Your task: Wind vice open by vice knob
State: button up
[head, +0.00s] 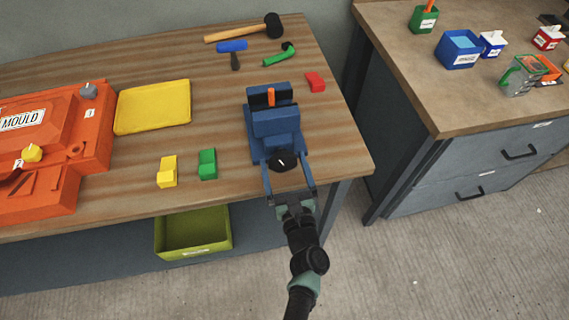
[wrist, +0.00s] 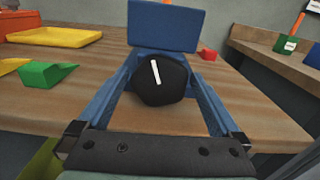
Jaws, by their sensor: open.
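The blue vice (head: 275,122) stands near the right end of the wooden bench. An upright orange piece (head: 271,97) shows between its jaws. The black vice knob (head: 282,162) is on the vice's near side. In the wrist view the knob (wrist: 161,82) faces me, its white mark nearly upright with the top leaning slightly left. My gripper (head: 283,157) is open, with one blue finger on each side of the knob. In the wrist view, gaps show between the knob and the fingers along much of their length; contact at the tips is unclear.
A red block (head: 316,82), a green wedge (head: 207,164) and a yellow wedge (head: 167,171) lie near the vice. A mallet (head: 245,29) and blue hammer (head: 232,47) lie behind. The orange mould (head: 88,140) and yellow tray (head: 154,106) are left. A second bench (head: 420,85) stands right.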

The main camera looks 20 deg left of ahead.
jog(key=shift+c, duration=0.2)
jog(key=c, duration=1.1)
jog(key=shift+f, duration=0.1)
jog(key=shift+b, duration=0.3)
jog(key=n+b, duration=0.2)
jog(key=shift+f+n, duration=0.1)
jog(key=shift+n, duration=0.3)
jog(key=shift+s+n+b, duration=0.1)
jog(key=shift+n+b, duration=1.35)
jog(key=shift+n, duration=0.25)
jog(key=o, duration=1.1)
